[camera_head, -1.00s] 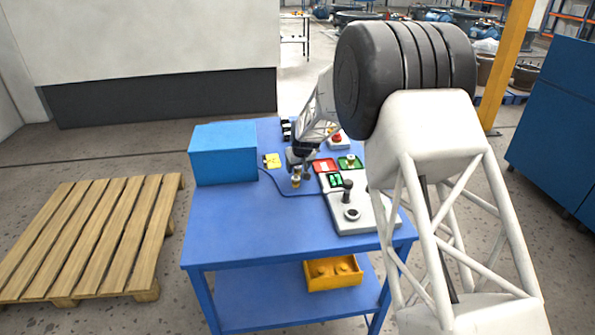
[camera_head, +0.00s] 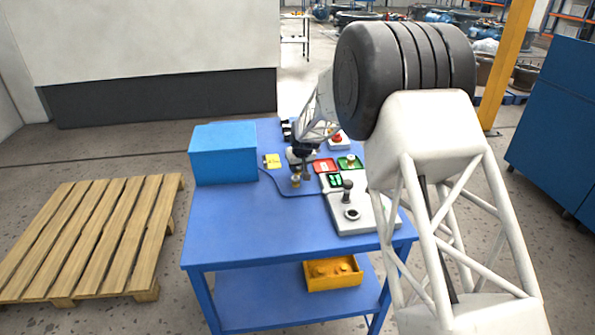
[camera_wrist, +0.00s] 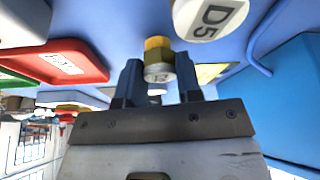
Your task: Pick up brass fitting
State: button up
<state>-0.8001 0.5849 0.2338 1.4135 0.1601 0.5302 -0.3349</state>
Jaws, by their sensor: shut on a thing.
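The brass fitting (camera_wrist: 158,47) is a small yellow hex piece with a silver collar. In the wrist view it sits between the two fingers of my gripper (camera_wrist: 159,80), which is shut on it. In the head view the fitting (camera_head: 296,181) shows small over the blue table, with my gripper (camera_head: 301,174) around it. Whether the fitting touches the tabletop cannot be told.
A blue box (camera_head: 223,155) stands at the table's left. A red tray (camera_head: 325,165), a green tray (camera_head: 350,162) and a grey joystick unit (camera_head: 358,213) lie to the right. A white disc marked D5 (camera_wrist: 210,15) is close to the fitting. The table's front left is clear.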

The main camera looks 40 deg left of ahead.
jog(key=shift+r, duration=0.1)
jog(key=shift+r, duration=0.75)
notch_tip(320, 180, up, 2)
jog(key=shift+r, duration=0.1)
jog(key=s+d, duration=0.7)
jog(key=s+d+r, duration=0.1)
jog(key=s+d, duration=0.3)
jog(key=shift+d, duration=0.25)
jog(key=shift+s, duration=0.1)
jog(key=shift+r, duration=0.1)
